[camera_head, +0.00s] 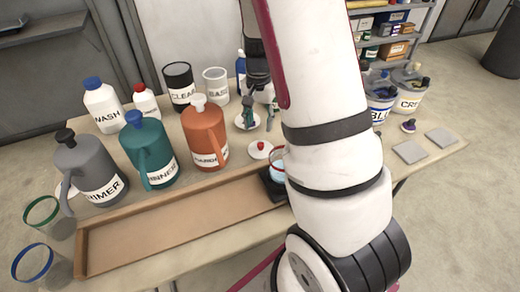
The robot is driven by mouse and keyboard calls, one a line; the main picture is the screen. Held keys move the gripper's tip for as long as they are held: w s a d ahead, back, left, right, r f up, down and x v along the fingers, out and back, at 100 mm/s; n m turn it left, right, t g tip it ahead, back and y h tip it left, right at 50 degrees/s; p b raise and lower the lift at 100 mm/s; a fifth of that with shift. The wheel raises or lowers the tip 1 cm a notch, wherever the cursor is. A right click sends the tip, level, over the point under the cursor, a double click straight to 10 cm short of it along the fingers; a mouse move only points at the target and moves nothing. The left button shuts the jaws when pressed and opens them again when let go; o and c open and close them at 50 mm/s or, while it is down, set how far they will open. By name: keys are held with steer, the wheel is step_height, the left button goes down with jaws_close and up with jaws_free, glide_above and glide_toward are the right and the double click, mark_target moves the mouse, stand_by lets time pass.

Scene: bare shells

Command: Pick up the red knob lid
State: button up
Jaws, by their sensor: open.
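The red knob lid (260,149) is a white disc with a small red knob. It lies flat on the table, between the orange jug and my arm. My gripper (259,113) is open and empty, pointing down with its fingers spread. It is above and behind the red knob lid in the picture, apart from it. Another pale round lid (240,123) lies close by the gripper's left finger, which partly covers it. My arm hides the table to the right of the red knob lid.
An orange jug (204,135), a teal jug (147,150) and a grey jug (89,167) stand on the left. A wooden tray (160,229) runs along the front. A dark scale-like stand with a red-rimmed clear cup (278,170) sits near my arm. A purple-knobbed lid (408,127) lies right.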

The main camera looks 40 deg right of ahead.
mark_target(261, 144)
step_height(261, 144, down, 4)
steer(key=shift+s+d+f+b, duration=0.1)
steer(key=shift+d+f+b, duration=0.05)
steer(key=shift+f, duration=1.15)
steer(key=shift+d+f+b, duration=0.15)
steer(key=shift+f, duration=1.15)
jaws_close()
